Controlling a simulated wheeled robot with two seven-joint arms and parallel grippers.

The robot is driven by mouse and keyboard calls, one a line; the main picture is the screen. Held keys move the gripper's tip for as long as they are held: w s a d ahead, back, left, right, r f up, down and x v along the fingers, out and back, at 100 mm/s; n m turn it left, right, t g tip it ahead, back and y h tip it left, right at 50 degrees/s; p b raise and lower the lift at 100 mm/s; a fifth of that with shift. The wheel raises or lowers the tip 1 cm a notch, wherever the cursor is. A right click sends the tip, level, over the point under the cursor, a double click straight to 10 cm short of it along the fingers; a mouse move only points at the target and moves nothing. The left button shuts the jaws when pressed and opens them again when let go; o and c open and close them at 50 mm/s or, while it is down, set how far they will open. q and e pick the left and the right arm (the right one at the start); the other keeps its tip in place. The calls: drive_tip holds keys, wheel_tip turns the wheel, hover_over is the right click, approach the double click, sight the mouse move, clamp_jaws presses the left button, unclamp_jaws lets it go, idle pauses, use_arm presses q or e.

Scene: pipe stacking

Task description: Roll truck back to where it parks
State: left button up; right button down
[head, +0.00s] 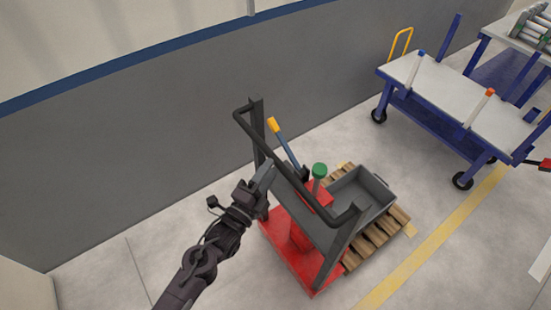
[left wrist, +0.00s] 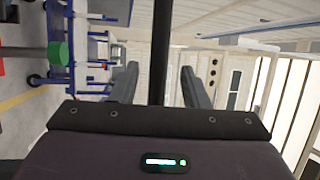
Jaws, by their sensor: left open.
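The truck (head: 290,250) has a red base and a dark upright frame with a bent push handle (head: 285,160). It stands on the floor by the grey wall. A yellow-tipped blue lever (head: 283,140) and a green knob (head: 319,170) rise from it. My left gripper (head: 266,178) is open at the left side of the handle. In the left wrist view, a dark bar (left wrist: 160,45) stands between the two spread fingers of my left gripper (left wrist: 158,80), with gaps on both sides. The green knob also shows there (left wrist: 58,52). My right gripper is not in view.
A grey bin (head: 362,190) and a wooden pallet (head: 385,238) are just right of the truck. A blue cart (head: 425,85) with a pale top stands at the back right. A yellow floor line (head: 430,250) runs past.

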use_arm(q)
drive_tip(key=x, duration=0.4)
drive_tip(key=shift+d+p, duration=0.1)
drive_tip(key=shift+p, duration=0.25)
drive_tip(key=shift+f, duration=0.1)
clamp_jaws()
